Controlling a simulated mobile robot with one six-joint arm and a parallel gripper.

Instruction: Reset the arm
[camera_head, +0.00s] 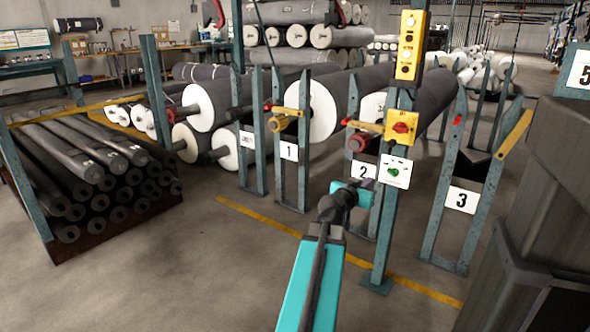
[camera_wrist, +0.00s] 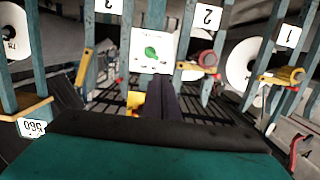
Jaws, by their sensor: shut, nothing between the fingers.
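My arm reaches forward from the bottom of the head view, with a teal link and a dark wrist joint. Its far end is a teal block in front of the post that carries a white plate with a green button (camera_head: 394,172). The fingers are hard to make out there. In the wrist view my gripper (camera_wrist: 166,92) shows as dark fingers, shut and empty, pointing towards the same green button (camera_wrist: 152,52). The wrist picture is upside down. The fingers overlap the plate's lower edge in that picture; I cannot tell whether they touch it.
Blue-green frames numbered 1 (camera_head: 289,152), 2 (camera_head: 363,171) and 3 (camera_head: 462,200) stand ahead with large rolls behind. A yellow switch box (camera_head: 401,126) with a red knob sits above the button. Grey tubes (camera_head: 80,165) are stacked at left. Floor (camera_head: 170,270) at lower left is clear.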

